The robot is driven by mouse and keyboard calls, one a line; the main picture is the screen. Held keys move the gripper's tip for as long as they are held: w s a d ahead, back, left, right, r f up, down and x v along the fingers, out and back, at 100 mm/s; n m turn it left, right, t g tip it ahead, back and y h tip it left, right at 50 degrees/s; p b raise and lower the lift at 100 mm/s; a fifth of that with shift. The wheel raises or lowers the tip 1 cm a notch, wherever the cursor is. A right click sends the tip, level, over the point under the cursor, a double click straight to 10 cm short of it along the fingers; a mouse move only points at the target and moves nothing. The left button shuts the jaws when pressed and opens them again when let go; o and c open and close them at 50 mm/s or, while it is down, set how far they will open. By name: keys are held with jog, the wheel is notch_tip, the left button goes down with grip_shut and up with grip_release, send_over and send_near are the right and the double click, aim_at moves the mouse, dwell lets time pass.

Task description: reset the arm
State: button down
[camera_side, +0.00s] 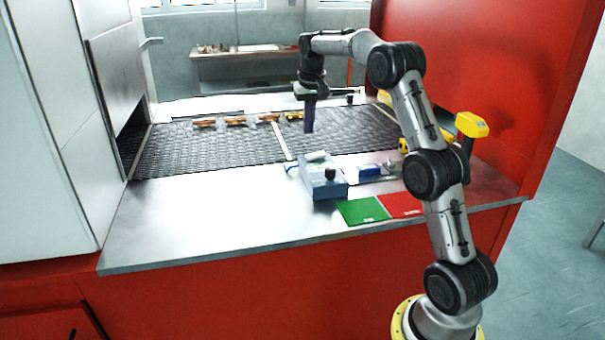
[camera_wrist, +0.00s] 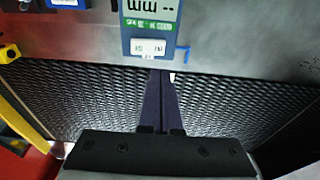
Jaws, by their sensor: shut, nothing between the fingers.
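My gripper (camera_side: 309,129) hangs pointing down over the mesh belt (camera_side: 215,152) in the side view. Its dark fingers are together with nothing between them. In the wrist view the closed fingers (camera_wrist: 161,78) reach over the belt (camera_wrist: 95,100) toward a blue device with a grey display (camera_wrist: 152,10). I cannot tell the exact height of the fingertips above the belt.
Several orange-brown pieces (camera_side: 236,120) and a yellow one (camera_side: 294,116) lie along the belt's far side. The blue device (camera_side: 322,186), a small blue block (camera_side: 369,170), a green mat (camera_side: 362,211) and a red mat (camera_side: 400,205) are on the near metal ledge. Its left part is clear.

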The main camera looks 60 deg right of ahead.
jog(key=s+a+r+n+t, duration=0.1)
jog(key=s+a+r, duration=0.1)
jog(key=a+r, duration=0.5)
jog(key=s+a+r+n+t, duration=0.1)
jog(key=s+a+r+n, duration=0.15)
jog(key=a+r, duration=0.45)
jog(key=s+a+n+t, duration=0.2)
jog(key=s+a, duration=0.9)
jog(key=s+a+f+n+y, duration=0.1)
jog(key=s+a+f+n, duration=0.2)
jog(key=s+f, duration=1)
jog(key=shift+s+a+f, duration=0.3)
jog(key=shift+s+a, duration=0.3)
jog(key=shift+a, duration=0.5)
